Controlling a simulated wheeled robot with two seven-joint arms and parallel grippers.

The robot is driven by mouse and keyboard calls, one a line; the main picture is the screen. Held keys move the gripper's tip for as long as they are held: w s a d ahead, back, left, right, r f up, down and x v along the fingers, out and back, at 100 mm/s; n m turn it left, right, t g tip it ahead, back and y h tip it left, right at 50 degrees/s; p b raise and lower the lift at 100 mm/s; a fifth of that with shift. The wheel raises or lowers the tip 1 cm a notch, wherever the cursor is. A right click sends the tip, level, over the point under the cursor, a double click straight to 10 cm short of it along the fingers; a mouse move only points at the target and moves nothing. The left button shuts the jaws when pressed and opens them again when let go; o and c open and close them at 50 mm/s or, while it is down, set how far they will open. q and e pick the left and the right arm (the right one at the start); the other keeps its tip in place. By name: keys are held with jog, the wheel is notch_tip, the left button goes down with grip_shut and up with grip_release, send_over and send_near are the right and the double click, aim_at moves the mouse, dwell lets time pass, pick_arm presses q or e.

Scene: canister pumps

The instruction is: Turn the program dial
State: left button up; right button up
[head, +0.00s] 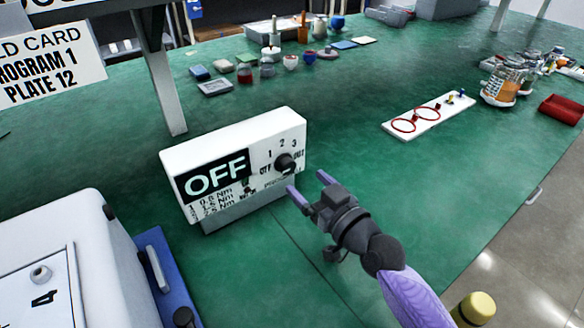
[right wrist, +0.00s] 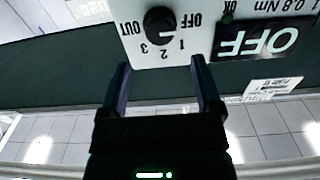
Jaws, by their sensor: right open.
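The program dial (head: 285,163) is a black round knob on the front of a white box (head: 232,143), with OFF, 1, 2, 3 and OUT printed around it. A black sign on the box (head: 213,177) reads OFF. In the right wrist view the dial (right wrist: 160,24) appears upside down, beyond the fingertips and a little left of the middle between them. My right gripper (head: 307,189) is open and empty, in front of the box and just right of the dial, apart from it; its two fingers also show in the right wrist view (right wrist: 158,80). My left gripper is not visible.
A card sign (head: 45,62) reading PROGRAM 1, PLATE 12 hangs at upper left. A white machine (head: 75,250) stands at lower left. A white board with red rings (head: 430,114) and a red tray (head: 562,109) lie right. Green table between is clear.

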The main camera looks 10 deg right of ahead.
aim_at(290, 167)
jog(key=b+x, duration=0.1)
jog(key=x, duration=0.4)
jog(key=shift+w+a, duration=0.1)
jog(key=shift+w, duration=0.2)
grip_shut()
